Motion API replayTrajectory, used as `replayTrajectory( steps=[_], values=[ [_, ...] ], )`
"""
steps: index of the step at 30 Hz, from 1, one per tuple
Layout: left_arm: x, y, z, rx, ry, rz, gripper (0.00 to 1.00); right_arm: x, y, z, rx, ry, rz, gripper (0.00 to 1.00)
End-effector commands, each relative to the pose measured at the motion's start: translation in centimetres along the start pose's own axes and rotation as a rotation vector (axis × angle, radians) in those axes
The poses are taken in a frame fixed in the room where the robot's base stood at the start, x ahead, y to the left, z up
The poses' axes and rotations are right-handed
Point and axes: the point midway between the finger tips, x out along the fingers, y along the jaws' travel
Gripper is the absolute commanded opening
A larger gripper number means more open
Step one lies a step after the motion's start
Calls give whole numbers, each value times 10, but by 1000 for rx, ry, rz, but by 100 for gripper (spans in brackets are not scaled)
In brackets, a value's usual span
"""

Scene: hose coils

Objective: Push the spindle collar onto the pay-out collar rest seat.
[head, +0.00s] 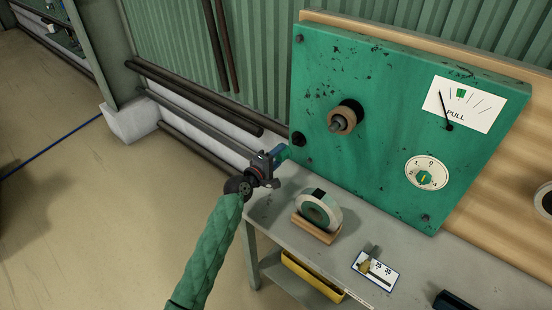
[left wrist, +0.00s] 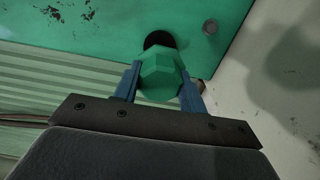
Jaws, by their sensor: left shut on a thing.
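My left gripper (head: 281,154) is at the lower left edge of the green panel (head: 390,95). In the left wrist view its two blue fingers (left wrist: 160,88) are shut on a green faceted piece (left wrist: 161,80), one on each side. A dark round spot (left wrist: 158,40) on the panel lies just behind the piece and is partly covered by it; it also shows in the head view (head: 299,138). I cannot tell whether the piece touches the panel. A brown collar (head: 346,117) sits around a dark spindle stub (head: 336,124), up and right of the gripper. My right gripper is out of view.
A white and green reel (head: 331,206) stands on a wooden block (head: 316,230) on the grey bench (head: 410,257), right below the gripper. A card with a tool (head: 376,270) lies farther right. The panel carries a PULL gauge (head: 465,103) and a dial (head: 427,172).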

Motion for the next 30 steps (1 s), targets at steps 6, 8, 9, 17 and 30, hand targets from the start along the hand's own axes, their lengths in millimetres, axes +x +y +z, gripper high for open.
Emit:
replayTrajectory(
  steps=[6,8,9,17,30],
  values=[
    [13,0,0,0,0,0,0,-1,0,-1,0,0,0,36],
    [16,0,0,1,0,1,0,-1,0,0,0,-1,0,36],
    [18,1,0,1,0,1,0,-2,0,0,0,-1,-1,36],
    [33,0,0,0,0,1,0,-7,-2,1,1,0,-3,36],
    [32,1,0,0,0,1,0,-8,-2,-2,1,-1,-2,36]
  ],
)
